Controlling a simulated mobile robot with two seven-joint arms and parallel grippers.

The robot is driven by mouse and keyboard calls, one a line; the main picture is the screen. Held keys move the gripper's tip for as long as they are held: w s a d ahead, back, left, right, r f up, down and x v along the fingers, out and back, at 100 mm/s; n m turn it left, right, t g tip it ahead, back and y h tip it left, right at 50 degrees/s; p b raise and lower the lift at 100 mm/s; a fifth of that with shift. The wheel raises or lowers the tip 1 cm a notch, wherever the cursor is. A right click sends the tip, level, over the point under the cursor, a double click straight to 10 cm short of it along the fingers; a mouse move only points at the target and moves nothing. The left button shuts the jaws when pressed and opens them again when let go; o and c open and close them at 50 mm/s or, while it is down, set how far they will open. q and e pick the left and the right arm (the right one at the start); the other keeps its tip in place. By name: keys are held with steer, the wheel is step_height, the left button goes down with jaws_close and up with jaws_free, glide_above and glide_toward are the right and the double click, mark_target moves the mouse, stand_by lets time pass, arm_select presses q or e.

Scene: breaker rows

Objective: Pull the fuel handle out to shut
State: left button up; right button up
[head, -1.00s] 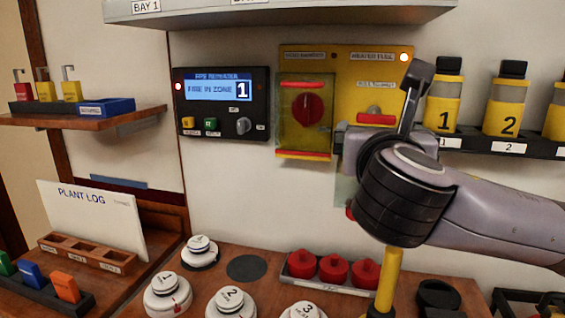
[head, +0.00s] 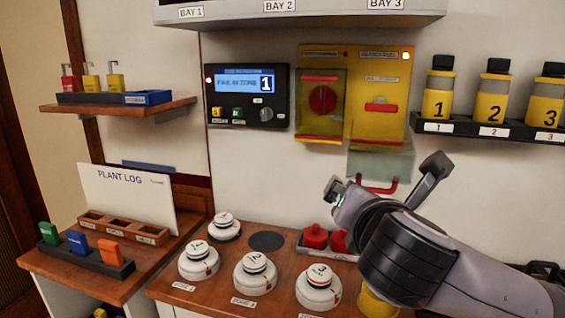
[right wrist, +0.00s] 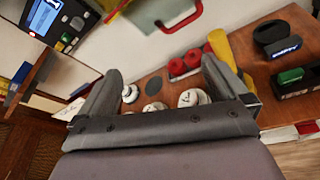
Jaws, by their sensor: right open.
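The fuel handle (head: 380,107) is a red bar on the right half of a yellow wall panel (head: 395,67). Nothing covers it in the head view; I cannot tell how far out it stands. A clear flap (head: 372,164) with a red grip (head: 377,188) hangs open below the panel, and this grip also shows at the top of the right wrist view (right wrist: 172,26). My right gripper (head: 385,180) is open and empty, in front of and below the panel near the flap. Its spread fingers show in the right wrist view (right wrist: 160,72). My left gripper is not in view.
Left of the handle, a clear cover (head: 320,118) closes over a red rotary knob. A black display unit (head: 248,95) is further left. Yellow bottles (head: 439,95) stand on a shelf at right. White numbered domes (head: 255,272) and red caps (head: 316,237) sit on the counter below.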

steer(key=s+d+f+m+g+y, duration=0.1)
steer(key=s+f+m+g, duration=0.15)
steer(key=f+m, duration=0.35)
steer(key=s+f+m+g+y, duration=0.1)
steer(key=s+f+m+g, duration=0.2)
steer(key=f, duration=0.6)
steer(key=s+d+f+m+g+y, duration=0.1)
steer(key=s+f+m, duration=0.35)
steer(key=f, duration=0.25)
steer(key=s+d+f+m+g+h, duration=0.1)
steer(key=s+d+f+m+g, duration=0.1)
steer(key=s+d+f+m, duration=0.45)
steer(key=s+d+f+m+g, duration=0.3)
steer(key=s+f+m, duration=0.4)
steer(key=s, duration=0.4)
steer(key=w+a+f+t+y, duration=0.2)
steer(key=w+f+t, duration=0.4)
steer(key=f, duration=0.3)
steer(key=shift+w+a+t, duration=0.3)
steer(key=shift+a+t, duration=0.25)
steer(key=shift+a, duration=0.1)
